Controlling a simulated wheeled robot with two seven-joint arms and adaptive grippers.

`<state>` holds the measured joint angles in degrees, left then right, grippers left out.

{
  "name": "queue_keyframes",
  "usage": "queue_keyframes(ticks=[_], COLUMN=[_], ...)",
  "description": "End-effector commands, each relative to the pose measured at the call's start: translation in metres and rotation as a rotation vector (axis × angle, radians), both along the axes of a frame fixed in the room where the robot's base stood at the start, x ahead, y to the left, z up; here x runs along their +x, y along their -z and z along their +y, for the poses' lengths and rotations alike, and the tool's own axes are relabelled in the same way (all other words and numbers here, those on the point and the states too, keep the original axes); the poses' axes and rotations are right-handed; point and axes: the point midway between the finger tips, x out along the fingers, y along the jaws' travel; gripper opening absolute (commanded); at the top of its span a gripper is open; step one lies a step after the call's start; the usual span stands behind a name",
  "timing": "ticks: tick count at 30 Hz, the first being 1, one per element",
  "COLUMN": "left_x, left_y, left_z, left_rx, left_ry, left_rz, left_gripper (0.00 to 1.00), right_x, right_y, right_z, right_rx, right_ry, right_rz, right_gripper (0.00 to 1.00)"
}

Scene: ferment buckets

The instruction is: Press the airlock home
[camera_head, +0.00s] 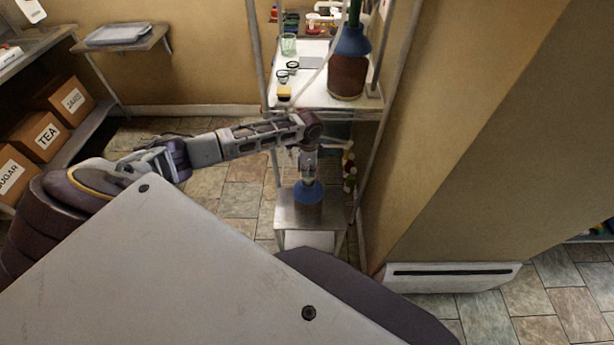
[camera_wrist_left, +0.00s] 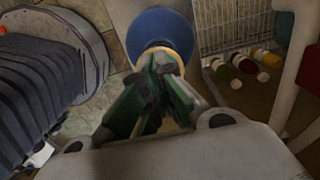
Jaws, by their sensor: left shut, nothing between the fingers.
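My left gripper (camera_head: 308,176) points straight down over a brown vessel (camera_head: 307,211) with a blue funnel-shaped top (camera_head: 308,192) on a low metal stand. In the left wrist view the fingers (camera_wrist_left: 160,60) are shut with nothing between them. They are over the middle of the blue top (camera_wrist_left: 150,24), where a tan ring (camera_wrist_left: 180,56) shows partly behind them. I cannot make out the airlock itself; the fingers cover that spot. Whether the fingertips touch anything there cannot be told. My right gripper is not in view.
The low metal stand (camera_head: 290,222) is narrow. Above and behind it, a shelf (camera_head: 309,97) holds another brown vessel (camera_head: 347,76) with a blue top, and jars. Bottles (camera_wrist_left: 242,64) lie near a wire rack (camera_wrist_left: 232,27). A wall corner stands to the right.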

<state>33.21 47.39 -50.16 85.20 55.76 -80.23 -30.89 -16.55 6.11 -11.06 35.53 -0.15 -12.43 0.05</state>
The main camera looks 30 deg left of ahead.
Motion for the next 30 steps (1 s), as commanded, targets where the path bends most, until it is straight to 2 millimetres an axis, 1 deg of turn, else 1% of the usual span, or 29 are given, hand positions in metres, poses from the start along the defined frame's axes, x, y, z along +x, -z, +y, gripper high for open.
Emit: queue_keyframes(ticks=[4, 8, 24, 30], left_x=[-0.002, -0.002, -0.002, -0.002], left_y=[0.002, 0.002, 0.003, 0.003], left_z=[0.000, 0.000, 0.000, 0.000], left_rx=[0.000, 0.001, 0.000, 0.000], left_ry=[0.000, 0.000, 0.001, 0.001], left_rz=[0.004, 0.004, 0.005, 0.006], left_gripper=[0.00, 0.00, 0.00, 0.00], right_x=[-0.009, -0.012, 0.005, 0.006], right_y=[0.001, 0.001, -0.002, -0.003], right_z=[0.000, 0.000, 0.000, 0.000], right_rx=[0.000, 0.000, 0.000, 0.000], right_ry=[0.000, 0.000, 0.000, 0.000], right_rz=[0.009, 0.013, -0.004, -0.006], right_gripper=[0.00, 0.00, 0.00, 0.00])
